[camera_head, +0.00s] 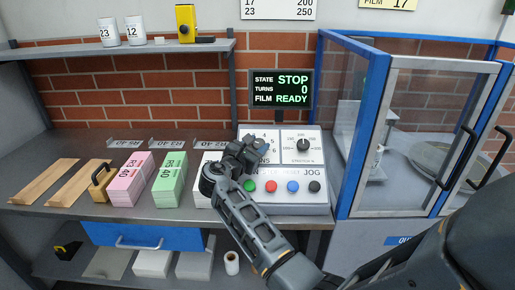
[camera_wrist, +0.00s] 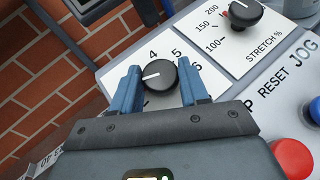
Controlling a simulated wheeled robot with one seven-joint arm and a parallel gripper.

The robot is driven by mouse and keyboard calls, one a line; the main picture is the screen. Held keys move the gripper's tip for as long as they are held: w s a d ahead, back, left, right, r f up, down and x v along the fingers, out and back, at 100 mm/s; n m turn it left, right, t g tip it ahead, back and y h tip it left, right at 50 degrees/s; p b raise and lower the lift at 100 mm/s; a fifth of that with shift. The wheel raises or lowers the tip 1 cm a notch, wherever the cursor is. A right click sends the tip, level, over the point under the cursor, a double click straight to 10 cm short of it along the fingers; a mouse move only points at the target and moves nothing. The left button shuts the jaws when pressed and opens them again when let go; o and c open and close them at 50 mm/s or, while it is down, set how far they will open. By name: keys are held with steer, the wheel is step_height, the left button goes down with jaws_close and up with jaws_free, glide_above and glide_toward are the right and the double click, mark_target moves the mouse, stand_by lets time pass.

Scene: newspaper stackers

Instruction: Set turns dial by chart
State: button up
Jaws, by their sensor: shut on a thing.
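The turns dial (camera_wrist: 157,74) is a black round knob on the white control panel (camera_head: 320,195). In the wrist view its white line points left, below the printed 4; 5 and 6 lie to the upper right. My gripper (camera_wrist: 160,82) is shut on the dial, one blue finger on each side. In the head view my gripper (camera_head: 250,152) covers the dial. The chart (camera_head: 278,8) on the wall is cut off at the top and shows 17 with 200 and 23 with 250. The display (camera_head: 281,89) reads STOP, TURNS 0, FILM READY.
The stretch dial (camera_head: 303,145) stands to the right. Green, red, blue and black buttons (camera_head: 271,187) sit below. Pink (camera_head: 130,182) and green (camera_head: 170,182) stacks lie to the left. A blue-framed enclosure (camera_head: 345,125) stands right. A sign (camera_head: 388,4) reads FILM 17.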

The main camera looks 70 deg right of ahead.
steer(key=m+g+y, duration=0.1)
steer(key=m+g, duration=0.1)
steer(key=m+g+y, duration=0.1)
steer(key=m+g, duration=0.1)
steer(key=m+g+y, duration=0.1)
steer(key=m, duration=0.1)
steer(key=shift+w+d+r+m+g+y, duration=0.1)
steer(key=shift+w+r+m+g+y, duration=0.05)
steer(key=shift+w+m+g+y, duration=0.2)
steer(key=shift+d+m+g+y+p, duration=0.1)
steer(key=shift+m+g+y+p, duration=0.2)
steer(key=shift+m+g+y, duration=1.2)
steer(key=shift+m+t+y, duration=0.25)
steer(key=shift+m, duration=0.4)
steer(key=o, duration=1)
steer(key=shift+w, duration=0.1)
steer(key=b+v, duration=0.1)
steer(key=v, duration=0.6)
steer(key=shift+w+a+r, duration=0.15)
steer(key=shift+w+a, duration=0.05)
steer(key=shift+a, duration=0.05)
